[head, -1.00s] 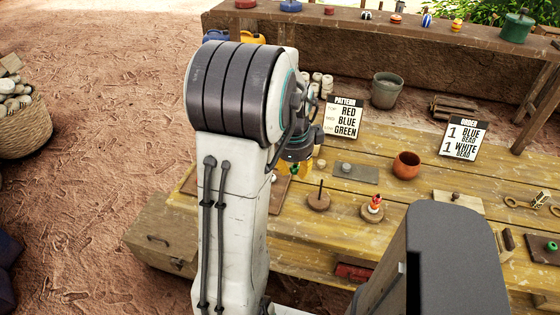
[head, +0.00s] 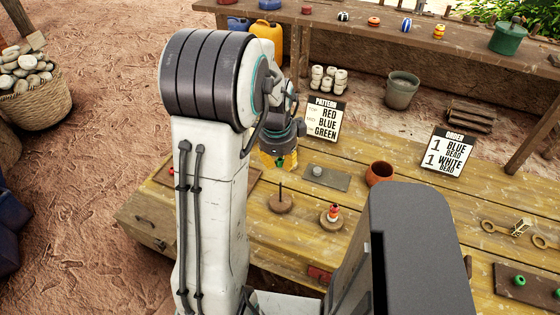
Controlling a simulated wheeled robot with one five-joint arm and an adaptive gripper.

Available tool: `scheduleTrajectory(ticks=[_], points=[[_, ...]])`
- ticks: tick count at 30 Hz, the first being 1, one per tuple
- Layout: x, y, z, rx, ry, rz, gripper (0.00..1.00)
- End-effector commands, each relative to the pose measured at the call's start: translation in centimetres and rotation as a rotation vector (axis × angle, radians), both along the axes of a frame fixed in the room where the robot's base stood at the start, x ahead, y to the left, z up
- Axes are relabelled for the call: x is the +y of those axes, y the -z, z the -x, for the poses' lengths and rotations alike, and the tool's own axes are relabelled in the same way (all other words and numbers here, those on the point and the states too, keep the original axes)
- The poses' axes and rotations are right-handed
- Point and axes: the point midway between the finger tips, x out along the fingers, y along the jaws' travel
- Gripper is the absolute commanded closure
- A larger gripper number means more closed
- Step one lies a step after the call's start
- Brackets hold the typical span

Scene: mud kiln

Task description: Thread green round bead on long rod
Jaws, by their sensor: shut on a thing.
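My gripper (head: 279,160), with yellow fingers, is shut on a small green bead (head: 281,163) and holds it above the table. A bare thin dark rod (head: 281,190) stands upright on a round wooden base (head: 281,204). In the picture the gripper is just above the rod's top, with a visible gap. I cannot tell whether the bead is lined up with the rod in depth. Another round base (head: 330,224) beside it to the right carries a small stack of red, orange and white pieces (head: 333,212). My arm hides part of the table's left side.
A pattern card (head: 324,120) reads red, blue, green. An order card (head: 450,152) stands to the right. A grey plate (head: 326,179) and a terracotta bowl (head: 379,173) lie behind the rods.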

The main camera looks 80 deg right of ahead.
Motion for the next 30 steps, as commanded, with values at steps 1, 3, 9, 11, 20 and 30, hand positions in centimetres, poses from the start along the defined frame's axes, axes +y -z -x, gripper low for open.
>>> scheduleTrajectory(ticks=[1,3,9,11,20,30], points=[[0.0,0.0,0.0,0.000,0.000,0.000,0.92],[0.0,0.0,0.0,0.000,0.000,0.000,0.92],[0.0,0.0,0.0,0.000,-0.001,0.000,0.92],[0.0,0.0,0.0,0.000,-0.002,0.001,0.92],[0.0,1.2,0.0,0.001,-0.004,0.000,0.92],[0.0,3.7,0.0,0.001,-0.004,0.000,0.92]])
